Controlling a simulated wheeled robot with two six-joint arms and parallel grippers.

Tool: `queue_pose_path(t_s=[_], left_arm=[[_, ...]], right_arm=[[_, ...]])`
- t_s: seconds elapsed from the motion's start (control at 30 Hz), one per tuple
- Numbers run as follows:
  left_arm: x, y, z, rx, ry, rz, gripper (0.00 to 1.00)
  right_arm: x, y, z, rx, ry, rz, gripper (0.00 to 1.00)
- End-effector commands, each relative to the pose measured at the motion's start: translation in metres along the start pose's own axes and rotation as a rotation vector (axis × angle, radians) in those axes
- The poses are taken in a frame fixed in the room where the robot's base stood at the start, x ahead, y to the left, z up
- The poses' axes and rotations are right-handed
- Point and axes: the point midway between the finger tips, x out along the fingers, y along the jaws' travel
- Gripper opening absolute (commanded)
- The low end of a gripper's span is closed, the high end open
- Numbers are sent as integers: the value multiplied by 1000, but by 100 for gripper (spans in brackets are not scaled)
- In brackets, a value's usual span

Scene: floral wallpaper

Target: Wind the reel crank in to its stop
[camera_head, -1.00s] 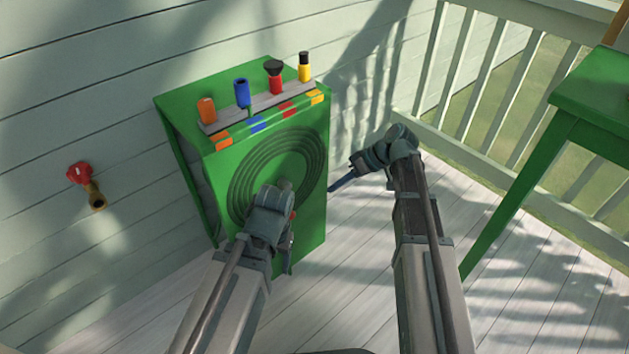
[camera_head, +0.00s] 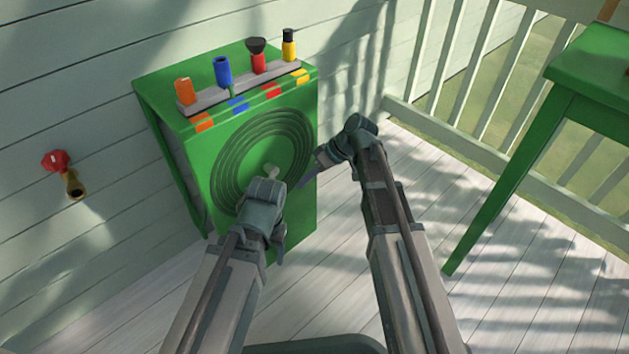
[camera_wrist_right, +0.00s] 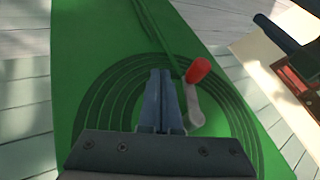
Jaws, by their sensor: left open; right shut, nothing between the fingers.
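The reel is a set of dark green rings (camera_head: 228,165) on the front of a green cabinet. Its crank shows in the right wrist view as a grey arm (camera_wrist_right: 192,112) with a red knob (camera_wrist_right: 199,70). In the head view a pale grey hub (camera_head: 269,171) shows above my left gripper, and the red knob is hidden. My left gripper (camera_head: 280,250) is open, low in front of the cabinet. My right gripper (camera_head: 306,180) is shut and empty at the cabinet's right edge. In the right wrist view its fingertips (camera_wrist_right: 160,74) lie just left of the crank.
Several coloured nozzles, including a blue one (camera_head: 222,71), stand on a grey rack on the cabinet top. A red-handled tap (camera_head: 56,160) sticks out from the wall at left. A green table (camera_head: 598,70) stands at right before a railing. The floor between is clear.

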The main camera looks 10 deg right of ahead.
Motion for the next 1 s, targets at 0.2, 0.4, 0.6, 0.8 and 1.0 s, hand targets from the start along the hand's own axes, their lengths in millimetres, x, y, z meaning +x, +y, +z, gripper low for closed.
queue_pose_path(t_s=[0.2,0.4,0.6,0.8,1.0], left_arm=[[10,1,-1,-1,1,0,66],[8,1,-1,-1,1,0,66],[8,1,0,-1,0,0,66],[8,1,0,-1,0,0,66],[11,1,-1,-1,1,0,66]], right_arm=[[23,-19,0,-2,-1,-1,0],[30,-34,-2,0,-1,-1,0],[32,-38,-2,0,0,0,0],[32,-37,-2,1,0,0,0],[37,-39,-5,6,3,-13,0]])
